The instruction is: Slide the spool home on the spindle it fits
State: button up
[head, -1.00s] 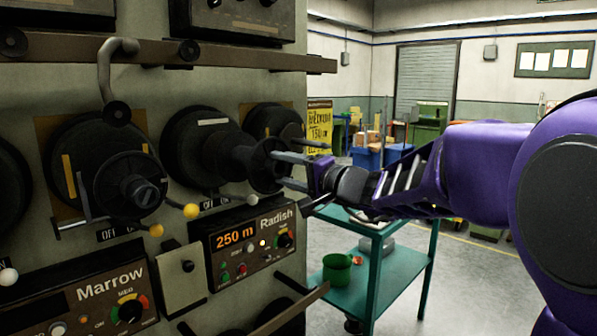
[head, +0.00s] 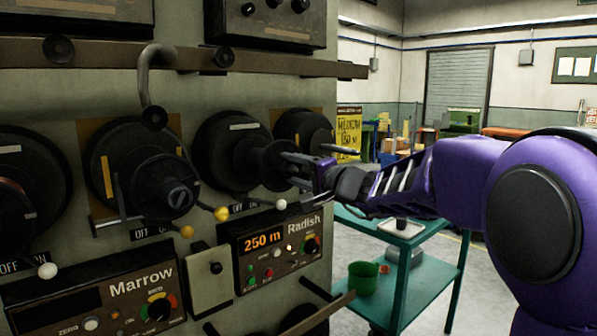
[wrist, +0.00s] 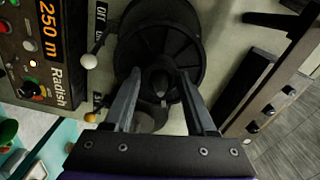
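A dark spool (head: 275,166) shows by its outer flange in front of a large black disc (head: 222,160) with a white mark, above the Radish box. In the wrist view its round ribbed flange (wrist: 160,50) fills the upper middle, with a dark hub end at its centre. My gripper (head: 301,170) faces the flange from the right. In the wrist view my gripper (wrist: 159,80) has its fingers apart on either side of the hub end, with gaps showing. How far the spool sits along its spindle is hidden.
The Radish box (head: 278,245) reads 250 m; the Marrow box (head: 100,295) is lower left. Other black discs flank the spool, including one with a yellow mark (head: 105,178). A rail (head: 230,58) with a hook crosses above. A green trolley (head: 405,240) holds a green bucket (head: 363,278).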

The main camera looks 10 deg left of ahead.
jog(key=o, duration=0.5)
jog(key=shift+s+d, duration=0.1)
